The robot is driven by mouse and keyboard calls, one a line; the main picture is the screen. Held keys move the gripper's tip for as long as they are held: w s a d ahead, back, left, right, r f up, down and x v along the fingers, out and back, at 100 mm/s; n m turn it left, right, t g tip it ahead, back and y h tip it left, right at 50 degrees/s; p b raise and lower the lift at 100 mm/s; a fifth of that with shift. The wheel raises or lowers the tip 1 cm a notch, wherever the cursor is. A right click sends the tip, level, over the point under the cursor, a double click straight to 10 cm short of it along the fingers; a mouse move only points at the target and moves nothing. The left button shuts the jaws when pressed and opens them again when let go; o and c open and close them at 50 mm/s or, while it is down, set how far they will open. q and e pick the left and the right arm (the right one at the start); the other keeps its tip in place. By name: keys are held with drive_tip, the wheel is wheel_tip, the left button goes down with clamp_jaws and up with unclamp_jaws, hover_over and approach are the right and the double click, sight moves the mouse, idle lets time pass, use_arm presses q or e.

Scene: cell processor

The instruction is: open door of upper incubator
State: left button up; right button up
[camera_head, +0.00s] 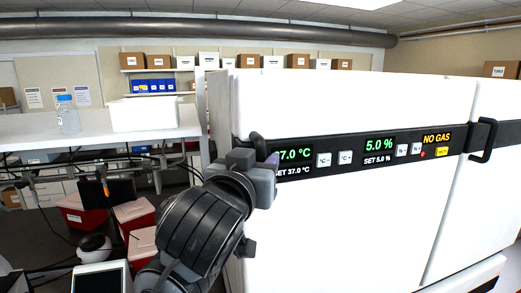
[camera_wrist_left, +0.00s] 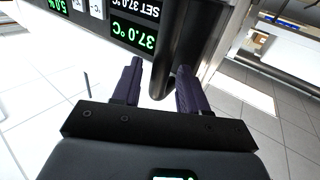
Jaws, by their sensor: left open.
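The white incubator (camera_head: 345,225) has a black panel band (camera_head: 345,150) reading 37.0 °C, 5.0 % and NO GAS. Its front looks closed. A black handle (camera_head: 257,143) stands at the left end of the band, mostly hidden behind my left gripper (camera_head: 267,163). In the left wrist view the dark handle bar (camera_wrist_left: 186,40) runs down toward the space between the two purple fingers of my left gripper (camera_wrist_left: 160,68). The fingers are open, one on each side of the bar; whether either touches it I cannot tell. My right gripper is in neither view.
A second black handle (camera_head: 485,141) is at the band's right, beside another white front. A white bench (camera_head: 170,133) with a bottle (camera_head: 68,114) stands at the left. Red and white boxes (camera_head: 82,214) sit on the floor below.

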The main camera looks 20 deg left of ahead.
use_arm(q)
drive_tip(key=shift+w, duration=0.8)
clamp_jaws()
